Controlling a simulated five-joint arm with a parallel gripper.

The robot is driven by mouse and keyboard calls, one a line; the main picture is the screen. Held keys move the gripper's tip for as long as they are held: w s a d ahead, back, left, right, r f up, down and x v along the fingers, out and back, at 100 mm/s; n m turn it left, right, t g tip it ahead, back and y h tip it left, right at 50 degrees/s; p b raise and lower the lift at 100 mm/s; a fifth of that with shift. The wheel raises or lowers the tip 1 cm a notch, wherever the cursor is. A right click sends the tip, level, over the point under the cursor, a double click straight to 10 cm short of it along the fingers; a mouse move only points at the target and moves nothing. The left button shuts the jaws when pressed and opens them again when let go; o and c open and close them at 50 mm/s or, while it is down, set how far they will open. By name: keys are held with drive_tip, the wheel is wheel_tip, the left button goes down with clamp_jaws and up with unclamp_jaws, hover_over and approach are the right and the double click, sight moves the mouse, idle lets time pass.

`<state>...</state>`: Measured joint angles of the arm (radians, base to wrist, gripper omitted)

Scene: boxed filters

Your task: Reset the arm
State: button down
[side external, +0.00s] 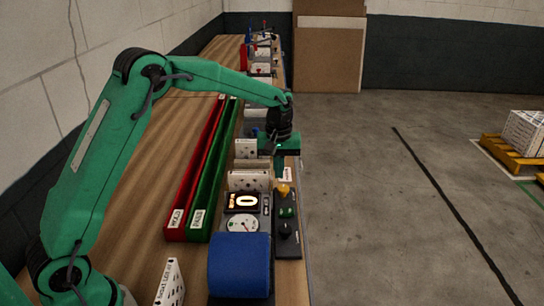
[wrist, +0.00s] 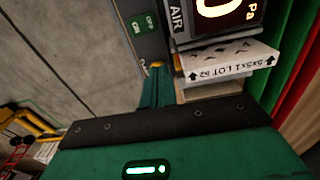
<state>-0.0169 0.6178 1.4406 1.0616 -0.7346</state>
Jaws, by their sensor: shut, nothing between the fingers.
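My green arm reaches along the wooden bench in the side view, and my gripper (side external: 279,160) points down over the bench's right edge. In the wrist view my gripper (wrist: 157,75) shows as green fingers together with nothing between them. A white boxed filter (wrist: 228,62) with a "5x5x1 LOT" label lies close beside the fingers. In the side view a white box (side external: 249,181) stands in front of the gripper, and another box (side external: 245,148) is just left of it. I cannot tell whether the fingers touch anything.
A red HOLD channel (side external: 176,233) and green PASS channel (side external: 197,236) run along the bench. A lit display (side external: 243,201), a gauge (side external: 242,223), a control strip (side external: 288,245) and a blue roller-like block (side external: 239,265) stand nearer. Open floor lies to the right.

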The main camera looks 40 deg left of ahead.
drive_tip(key=s+r+m+t, duration=0.3)
drive_tip(key=s+r+m, duration=0.1)
drive_tip(key=s+r, duration=1.05)
drive_tip(key=s+f+m+t, duration=0.1)
drive_tip(key=s+m, duration=0.3)
drive_tip(key=s, duration=1.3)
drive_tip(key=shift+d+m+t, duration=0.3)
drive_tip(key=shift+d+t, duration=0.15)
drive_tip(key=shift+t, duration=0.25)
